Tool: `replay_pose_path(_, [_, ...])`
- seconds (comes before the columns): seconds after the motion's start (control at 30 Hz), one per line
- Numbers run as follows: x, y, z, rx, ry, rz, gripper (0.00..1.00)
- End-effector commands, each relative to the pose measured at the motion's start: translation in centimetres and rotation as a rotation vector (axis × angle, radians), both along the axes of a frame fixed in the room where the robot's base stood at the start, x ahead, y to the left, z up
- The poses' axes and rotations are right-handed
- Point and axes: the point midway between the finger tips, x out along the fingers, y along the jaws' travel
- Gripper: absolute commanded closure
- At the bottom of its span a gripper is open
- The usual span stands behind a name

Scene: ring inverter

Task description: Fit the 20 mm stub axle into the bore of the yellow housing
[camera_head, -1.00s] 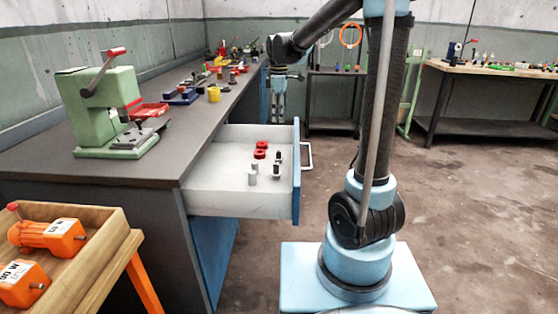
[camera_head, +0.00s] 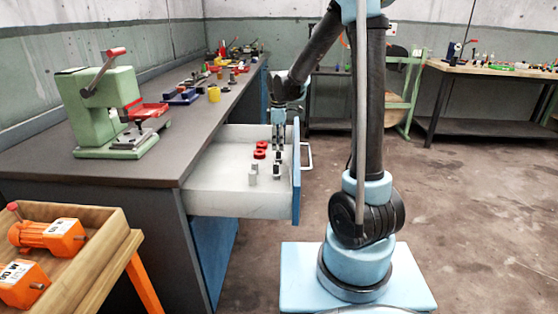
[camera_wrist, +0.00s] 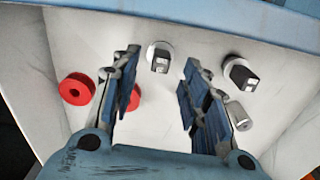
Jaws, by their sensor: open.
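My gripper (camera_head: 278,138) points down over the open drawer (camera_head: 225,200), its fingers apart and empty. In the wrist view my gripper (camera_wrist: 160,75) has one round metal piece with a black block-like part (camera_wrist: 160,57) in line with the gap between its fingertips. A similar piece (camera_wrist: 241,74) stands to the right. A plain grey cylinder (camera_wrist: 238,115) is partly hidden by the right finger. I cannot tell which piece is the 20 mm stub axle. A yellow cylindrical part (camera_head: 214,94), seemingly the housing, stands on the bench.
Two red rings (camera_head: 260,154) lie in the drawer; one is partly behind the left finger in the wrist view. The drawer's blue front (camera_head: 296,180) and walls surround the parts. A green press (camera_head: 105,110) and several small items stand on the dark bench (camera_head: 60,145).

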Motion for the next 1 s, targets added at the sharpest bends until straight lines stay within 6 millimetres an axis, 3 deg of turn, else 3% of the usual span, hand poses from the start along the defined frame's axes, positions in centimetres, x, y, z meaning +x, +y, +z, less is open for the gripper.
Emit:
replay_pose_path(0.4, [0.0, 0.0, -4.6, 0.0, 0.0, 0.0, 0.58])
replay_pose_path(0.7, [-0.1, 0.0, -4.9, 0.0, 0.0, 0.0, 0.58])
replay_pose_path(0.9, [-0.1, 0.0, -4.9, 0.0, 0.0, 0.0, 1.0])
replay_pose_path(1.0, [0.0, 0.0, -4.9, 0.0, 0.0, 0.0, 1.0])
